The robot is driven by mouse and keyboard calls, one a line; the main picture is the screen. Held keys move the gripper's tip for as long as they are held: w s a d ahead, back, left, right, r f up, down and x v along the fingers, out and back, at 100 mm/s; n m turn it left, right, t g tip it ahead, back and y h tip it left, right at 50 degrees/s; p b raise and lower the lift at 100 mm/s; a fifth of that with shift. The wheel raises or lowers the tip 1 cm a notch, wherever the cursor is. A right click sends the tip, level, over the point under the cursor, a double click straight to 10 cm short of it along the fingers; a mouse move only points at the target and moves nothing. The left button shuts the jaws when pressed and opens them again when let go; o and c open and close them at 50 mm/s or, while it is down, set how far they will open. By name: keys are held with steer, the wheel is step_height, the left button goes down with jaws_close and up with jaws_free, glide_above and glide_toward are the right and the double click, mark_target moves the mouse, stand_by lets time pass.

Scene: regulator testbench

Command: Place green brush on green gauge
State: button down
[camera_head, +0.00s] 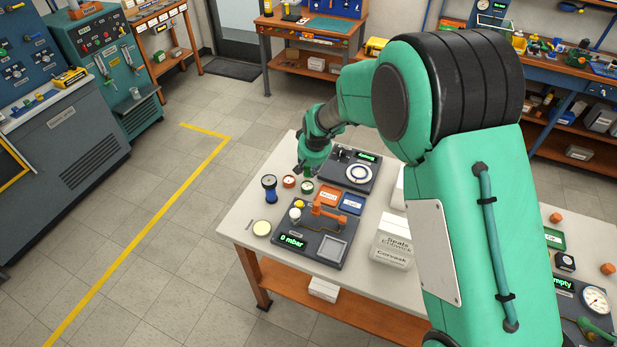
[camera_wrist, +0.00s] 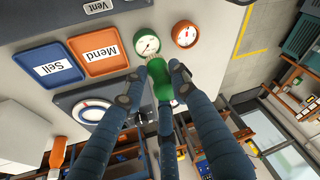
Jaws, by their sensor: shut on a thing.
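The green gauge (camera_wrist: 147,42), a white dial with a green rim, lies just beyond the fingertips there. The near end of the brush appears close to its rim; I cannot tell whether they touch. In the head view my gripper (camera_head: 308,170) is just above and behind the green gauge (camera_head: 307,187). The brush cannot be made out clearly in that view.
A red gauge (camera_wrist: 184,34) sits beside the green one. The orange Mend tray (camera_wrist: 100,50) and blue Sell tray (camera_wrist: 48,68) are close by. A dark device with a round dial (camera_head: 359,174) stands behind, and a 0 mbar device (camera_head: 290,240) in front. White boxes (camera_head: 392,241) stand to the right.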

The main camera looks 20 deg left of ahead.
mark_target(309, 174)
steer(key=shift+f, duration=0.25)
steer(key=shift+f, duration=1.75)
steer(key=c, duration=1.4)
jaws_free()
steer(key=shift+f, duration=0.15)
steer(key=shift+o, duration=0.2)
steer(key=p+v, duration=0.1)
steer(key=v, duration=1.1)
steer(key=shift+d+r, duration=0.15)
steer(key=shift+r, duration=0.05)
